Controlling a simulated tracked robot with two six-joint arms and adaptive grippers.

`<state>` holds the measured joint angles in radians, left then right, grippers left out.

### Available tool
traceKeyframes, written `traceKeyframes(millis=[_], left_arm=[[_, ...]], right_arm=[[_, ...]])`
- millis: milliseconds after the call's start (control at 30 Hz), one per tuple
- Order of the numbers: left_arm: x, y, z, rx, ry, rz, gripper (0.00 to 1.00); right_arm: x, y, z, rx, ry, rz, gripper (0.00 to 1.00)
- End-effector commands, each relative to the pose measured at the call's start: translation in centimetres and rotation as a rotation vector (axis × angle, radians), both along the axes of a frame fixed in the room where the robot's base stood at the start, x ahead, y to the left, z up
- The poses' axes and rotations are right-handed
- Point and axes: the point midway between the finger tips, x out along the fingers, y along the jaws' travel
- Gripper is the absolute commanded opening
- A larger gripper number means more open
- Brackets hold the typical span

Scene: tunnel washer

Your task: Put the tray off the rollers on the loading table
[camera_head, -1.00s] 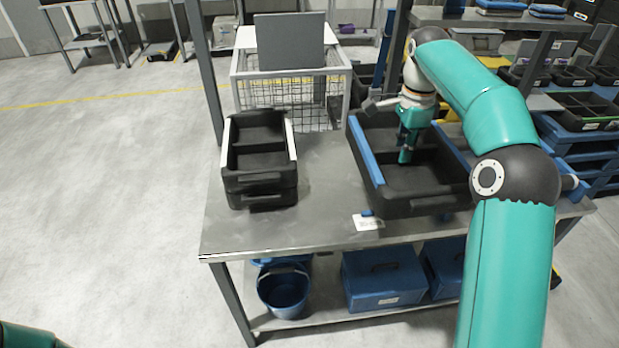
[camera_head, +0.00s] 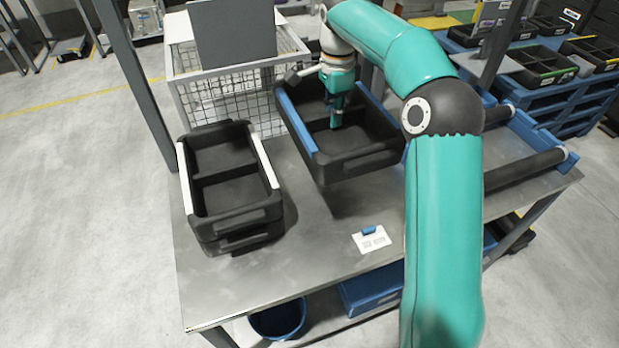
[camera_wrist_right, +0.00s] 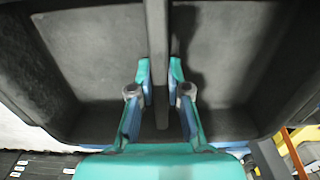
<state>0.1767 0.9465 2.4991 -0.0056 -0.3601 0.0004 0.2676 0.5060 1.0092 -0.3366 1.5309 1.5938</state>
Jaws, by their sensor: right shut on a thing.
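The black tray (camera_head: 362,163) with blue side rims is over the middle of the loading table (camera_head: 330,240), left of the rollers (camera_head: 525,168). My right gripper (camera_head: 336,124) reaches down into it. In the right wrist view my right gripper (camera_wrist_right: 161,72) is shut on the tray's middle divider (camera_wrist_right: 160,95), one finger on each side. The tray looks level; I cannot tell whether its underside touches the table. My right arm hides part of the table and the tray's right side. My left gripper is out of view.
Stacked black trays with white rims (camera_head: 230,195) stand left of the held tray, a narrow gap between. A white card with a blue clip (camera_head: 371,240) lies in front. A wire basket (camera_head: 225,100) stands behind the table. The front left tabletop is clear.

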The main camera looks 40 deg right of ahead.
Motion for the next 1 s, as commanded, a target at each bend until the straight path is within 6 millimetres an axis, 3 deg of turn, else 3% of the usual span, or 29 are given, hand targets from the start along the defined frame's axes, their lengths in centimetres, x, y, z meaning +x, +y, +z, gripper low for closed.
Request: traceKeyframes(millis=[300,500,767,1000], left_arm=[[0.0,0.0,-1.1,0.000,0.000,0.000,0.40],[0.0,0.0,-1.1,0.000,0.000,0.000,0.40],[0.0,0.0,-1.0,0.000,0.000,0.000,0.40],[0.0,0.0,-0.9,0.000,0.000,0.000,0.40]], right_arm=[[-0.6,-0.6,-8.4,0.001,0.006,-0.013,0.00],[-0.6,-0.6,-12.6,0.001,0.003,-0.015,0.00],[-0.6,-0.7,-14.6,0.000,0.001,-0.015,0.00],[-0.7,-0.7,-17.8,0.000,0.003,-0.014,0.00]])
